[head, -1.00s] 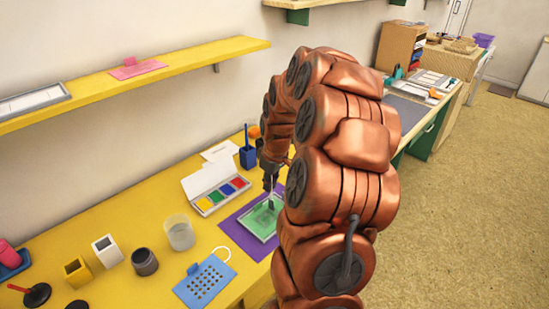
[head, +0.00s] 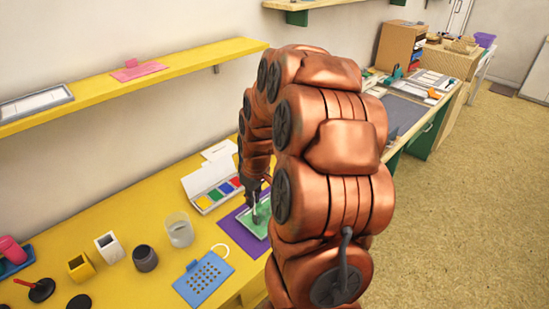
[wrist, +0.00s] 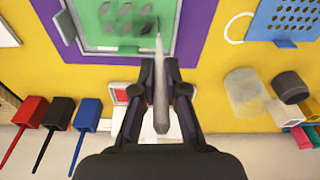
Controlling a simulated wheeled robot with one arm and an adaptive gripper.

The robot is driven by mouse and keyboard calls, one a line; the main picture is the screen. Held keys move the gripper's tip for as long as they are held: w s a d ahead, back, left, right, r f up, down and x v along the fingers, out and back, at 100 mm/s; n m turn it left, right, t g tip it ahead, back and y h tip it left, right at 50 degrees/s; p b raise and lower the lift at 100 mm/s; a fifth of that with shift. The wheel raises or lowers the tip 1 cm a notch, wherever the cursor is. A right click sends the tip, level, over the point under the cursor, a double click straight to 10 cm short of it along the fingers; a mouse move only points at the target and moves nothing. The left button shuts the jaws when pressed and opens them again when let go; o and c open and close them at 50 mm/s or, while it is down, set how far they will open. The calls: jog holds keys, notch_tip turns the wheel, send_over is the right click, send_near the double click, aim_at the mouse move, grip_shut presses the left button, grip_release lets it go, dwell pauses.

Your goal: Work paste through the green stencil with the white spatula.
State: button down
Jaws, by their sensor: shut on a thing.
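The green stencil (head: 261,229) lies in a pale frame on a purple mat (head: 236,236) on the yellow table. In the wrist view the stencil (wrist: 185,15) is at the top, with several dark grey oval patches on it. My gripper (wrist: 160,98) is shut on the white spatula (wrist: 161,112), whose handle stands between the fingers. Its thin end reaches over the stencil near the patches; I cannot tell whether it touches. In the head view my gripper (head: 254,190) is above the stencil, and my arm hides part of the mat and frame.
A paint box (head: 212,187) with coloured pads lies behind the mat. A clear cup (head: 179,230), a dark pot (head: 145,258) and a blue perforated card (head: 205,278) are to the left. Red, black and blue long-handled tools (wrist: 60,112) show in the wrist view.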

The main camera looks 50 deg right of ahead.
jog(key=s+d+p, duration=0.2)
jog(key=d, duration=0.8)
jog(key=shift+a+b, duration=1.5)
jog(key=shift+a, duration=3.5)
notch_tip(320, 180, up, 8)
jog(key=shift+w+p, duration=0.45)
